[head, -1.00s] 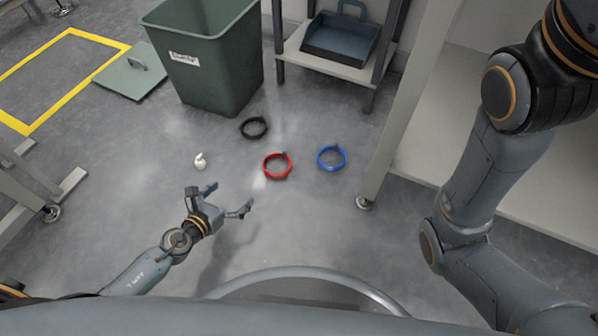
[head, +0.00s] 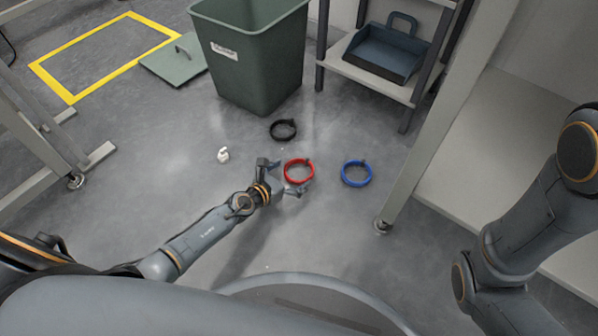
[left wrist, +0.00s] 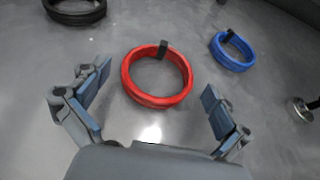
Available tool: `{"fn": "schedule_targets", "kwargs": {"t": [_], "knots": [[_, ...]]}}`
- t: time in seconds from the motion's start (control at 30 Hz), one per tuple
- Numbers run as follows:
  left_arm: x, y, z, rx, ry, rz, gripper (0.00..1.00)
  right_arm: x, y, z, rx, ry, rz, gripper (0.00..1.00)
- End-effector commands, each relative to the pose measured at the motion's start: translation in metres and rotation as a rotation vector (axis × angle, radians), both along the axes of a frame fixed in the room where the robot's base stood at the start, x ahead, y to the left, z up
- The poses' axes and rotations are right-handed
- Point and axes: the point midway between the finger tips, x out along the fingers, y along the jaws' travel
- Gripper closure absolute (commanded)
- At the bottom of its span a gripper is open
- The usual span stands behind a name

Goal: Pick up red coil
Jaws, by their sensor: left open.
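The red coil (head: 299,171) lies flat on the grey floor, a ring with a small dark clip on its far side. My left gripper (head: 285,175) is open and close to the coil's near left side in the head view. In the left wrist view the red coil (left wrist: 158,100) lies ahead of the palm, between the two spread fingers (left wrist: 152,108), and nothing is held. How high the fingers are above the floor is hard to tell. My right arm shows at the right of the head view, but its gripper is out of sight.
A black coil (head: 283,129) lies behind the red one and a blue coil (head: 356,173) to its right. A small white object (head: 223,155) is to the left. A green bin (head: 250,60), its lid (head: 172,62) and a shelf with a dustpan (head: 384,52) stand farther back.

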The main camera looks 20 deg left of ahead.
Motion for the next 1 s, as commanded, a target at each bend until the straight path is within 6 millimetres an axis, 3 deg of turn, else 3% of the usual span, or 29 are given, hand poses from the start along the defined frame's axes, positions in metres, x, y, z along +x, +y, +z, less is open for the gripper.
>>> {"fn": "schedule_targets", "kwargs": {"t": [0.2, 0.47, 0.7, 1.0], "knots": [[0.024, -0.009, -0.01, -0.001, -0.001, 0.001, 0.0, 0.0, 0.0, -0.013, -0.001, -0.001, 0.0, 0.6], [0.025, -0.01, -0.01, -0.001, 0.0, 0.001, 0.0, 0.0, 0.0, -0.013, -0.001, 0.0, 0.0, 0.6], [0.025, -0.01, -0.01, -0.001, 0.0, 0.001, 0.47, 0.0, 0.0, -0.013, -0.001, 0.0, 0.0, 0.6], [0.025, -0.01, -0.007, -0.001, 0.0, 0.001, 0.47, 0.0, 0.0, -0.01, -0.001, 0.001, -0.001, 0.6]]}}
